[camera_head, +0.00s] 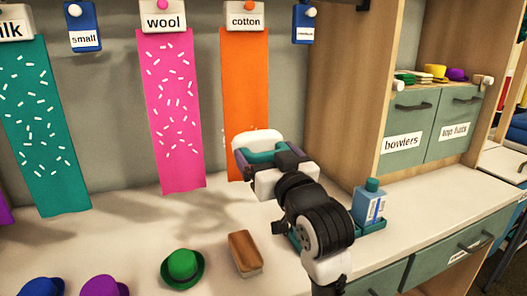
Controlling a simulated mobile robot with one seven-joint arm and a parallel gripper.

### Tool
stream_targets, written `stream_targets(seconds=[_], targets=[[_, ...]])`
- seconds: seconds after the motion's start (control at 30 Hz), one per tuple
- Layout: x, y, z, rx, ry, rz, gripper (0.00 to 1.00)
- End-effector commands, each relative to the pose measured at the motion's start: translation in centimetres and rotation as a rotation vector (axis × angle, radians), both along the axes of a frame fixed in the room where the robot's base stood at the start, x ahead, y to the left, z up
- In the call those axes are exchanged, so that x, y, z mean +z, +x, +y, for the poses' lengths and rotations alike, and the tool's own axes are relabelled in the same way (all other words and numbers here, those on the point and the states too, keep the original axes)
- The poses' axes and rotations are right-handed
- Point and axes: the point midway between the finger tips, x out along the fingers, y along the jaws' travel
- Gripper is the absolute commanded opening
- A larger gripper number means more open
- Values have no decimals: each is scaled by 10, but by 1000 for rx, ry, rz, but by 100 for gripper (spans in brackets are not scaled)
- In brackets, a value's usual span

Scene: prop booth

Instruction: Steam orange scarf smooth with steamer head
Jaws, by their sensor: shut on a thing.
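The orange scarf (245,75) hangs flat against the back wall, below a white sign reading "cotton" (245,20). It looks plain, with no white marks on it. My gripper (264,152) is in front of the scarf's lower part and hides some of it. It is shut on a white and teal thing, which looks like the steamer head (258,137). My gripper and wrist hide much of its shape. I cannot tell whether it touches the scarf.
A pink scarf (172,110) and a teal scarf (45,125), both white-marked, hang to the left. A brush (245,253), a green hat (182,267) and other hats lie on the counter. A blue bottle (369,203) stands on a teal tray (375,228) right of my arm.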

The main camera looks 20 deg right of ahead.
Motion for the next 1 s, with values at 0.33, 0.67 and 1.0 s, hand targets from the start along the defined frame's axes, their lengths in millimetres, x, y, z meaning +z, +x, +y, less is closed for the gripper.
stream_targets(seconds=[0.33,0.67,1.0], targets=[[1,-42,-2,-2,-1,-2,48],[1,-81,-3,-2,0,-2,48],[-5,-116,-5,-2,-4,-5,48]])
